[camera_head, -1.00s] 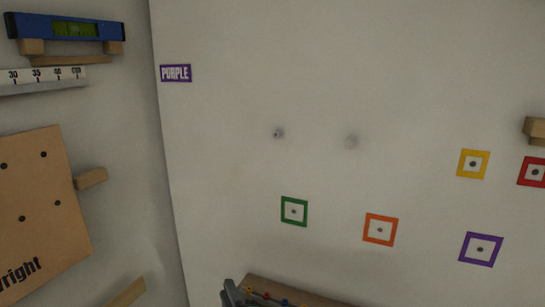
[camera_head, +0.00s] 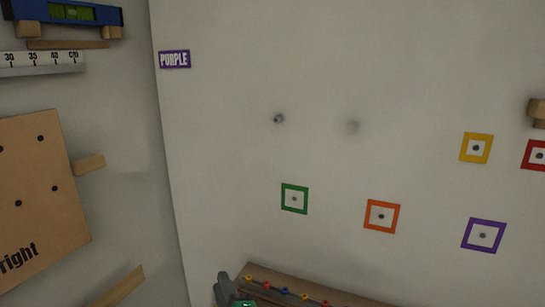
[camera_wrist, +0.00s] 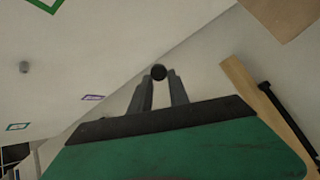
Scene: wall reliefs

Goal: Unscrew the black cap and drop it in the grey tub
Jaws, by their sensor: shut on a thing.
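The black cap (camera_wrist: 159,72) shows as a small round dark piece between the fingertips of my gripper (camera_wrist: 159,80) in the wrist view. The gripper is shut on it, and the cap appears clear of the wall. In the head view, part of my gripper (camera_head: 224,287) shows at the bottom edge, with a bit of its green body; the cap cannot be made out there. A bare grey stud (camera_head: 278,118) sticks out of the wall above the green square; a stud also shows in the wrist view (camera_wrist: 24,67). The grey tub is not in view.
A wooden shelf or rail with coloured beads (camera_head: 285,292) lies along the bottom, beside my gripper. Coloured square frames (camera_head: 382,216) and a purple sign (camera_head: 174,60) are on the wall. A wooden board (camera_head: 40,190) and a blue level (camera_head: 70,12) are at left.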

